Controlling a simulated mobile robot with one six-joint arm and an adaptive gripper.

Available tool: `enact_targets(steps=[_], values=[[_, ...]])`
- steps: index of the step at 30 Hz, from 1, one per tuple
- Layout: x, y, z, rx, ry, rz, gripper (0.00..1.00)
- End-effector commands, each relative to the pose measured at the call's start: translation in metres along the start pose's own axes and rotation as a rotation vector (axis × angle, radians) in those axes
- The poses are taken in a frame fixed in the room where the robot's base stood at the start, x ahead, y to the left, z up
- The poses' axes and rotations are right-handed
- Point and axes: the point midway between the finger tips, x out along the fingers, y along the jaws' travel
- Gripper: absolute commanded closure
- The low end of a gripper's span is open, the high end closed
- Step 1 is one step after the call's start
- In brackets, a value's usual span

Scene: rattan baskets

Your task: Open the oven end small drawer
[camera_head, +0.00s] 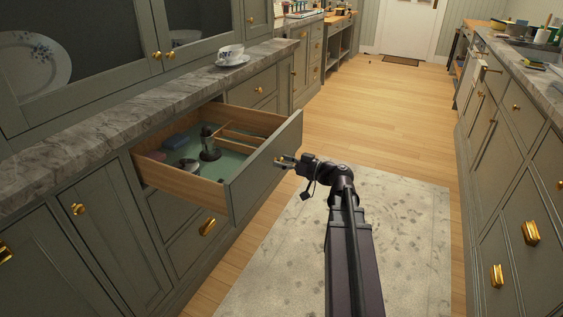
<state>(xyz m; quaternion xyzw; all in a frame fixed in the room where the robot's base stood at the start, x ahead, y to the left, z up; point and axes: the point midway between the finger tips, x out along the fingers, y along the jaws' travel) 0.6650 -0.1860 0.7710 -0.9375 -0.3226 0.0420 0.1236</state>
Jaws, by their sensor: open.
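A grey-green small drawer (266,178) in the left-hand cabinet run stands pulled far out. Its wooden side wall (181,184) and greenish inside floor show. My gripper (282,160) is at the outer face of the drawer front, with its fingers pointing left toward it. The gripper is open. A brassy bit shows at the fingertips, apparently the drawer's handle; whether the fingers touch it I cannot tell. The oven itself I cannot make out clearly.
The drawer holds a dark upright item (209,145) and small boxes. A cup on a saucer (232,57) stands on the left marble counter. A patterned rug (400,220) covers the floor. More cabinets (510,170) line the right; the aisle between is clear.

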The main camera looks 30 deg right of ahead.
Motion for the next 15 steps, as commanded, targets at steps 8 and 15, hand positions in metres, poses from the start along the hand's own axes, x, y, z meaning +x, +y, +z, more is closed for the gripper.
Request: enact_targets(steps=[8, 15], values=[[-0.011, 0.0, 0.0, 0.0, 0.0, 0.001, 0.22], [-0.035, -0.001, 0.0, 0.0, 0.0, 0.001, 0.22]])
